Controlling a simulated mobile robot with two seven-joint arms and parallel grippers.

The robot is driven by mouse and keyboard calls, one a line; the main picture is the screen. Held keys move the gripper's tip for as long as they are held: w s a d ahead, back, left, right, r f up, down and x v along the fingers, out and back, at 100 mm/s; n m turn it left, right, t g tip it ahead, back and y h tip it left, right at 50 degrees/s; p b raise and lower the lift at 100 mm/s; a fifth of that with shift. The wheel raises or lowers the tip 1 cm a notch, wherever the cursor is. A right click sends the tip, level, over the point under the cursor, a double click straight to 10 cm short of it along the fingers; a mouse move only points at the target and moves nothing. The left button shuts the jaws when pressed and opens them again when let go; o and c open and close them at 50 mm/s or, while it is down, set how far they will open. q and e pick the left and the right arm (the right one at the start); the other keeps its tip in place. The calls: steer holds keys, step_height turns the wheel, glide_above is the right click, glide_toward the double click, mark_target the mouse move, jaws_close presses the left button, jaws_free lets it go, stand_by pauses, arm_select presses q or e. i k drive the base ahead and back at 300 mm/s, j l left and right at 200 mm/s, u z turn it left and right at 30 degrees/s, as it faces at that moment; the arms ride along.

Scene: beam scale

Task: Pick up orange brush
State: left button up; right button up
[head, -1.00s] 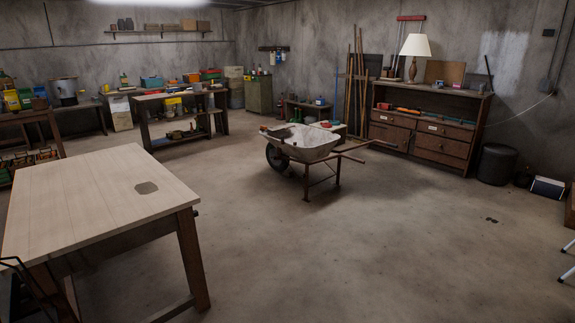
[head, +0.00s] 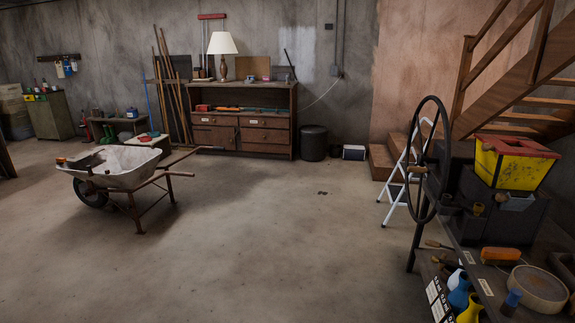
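An orange block-shaped thing that looks like the brush (head: 500,255) lies on the dark bench (head: 466,262) at the lower right of the head view. It is small, and its bristles are hard to make out. It lies just behind a round tan sieve-like disc (head: 539,287). Neither of my grippers is in view.
A black handwheel (head: 428,160) and a yellow-and-red hopper (head: 512,165) stand at the bench. Bottles (head: 459,291) are at its near edge. A white stepladder (head: 405,180) and wooden stairs are behind. A wheelbarrow (head: 125,167) stands left. The middle floor is clear.

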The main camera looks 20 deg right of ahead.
mark_target(498, 256)
steer(key=i+l+z, duration=0.15)
steer(key=i+z, duration=0.9)
steer(key=i, duration=0.55)
steer(key=i+j+z, duration=0.15)
steer(key=i, duration=0.6)
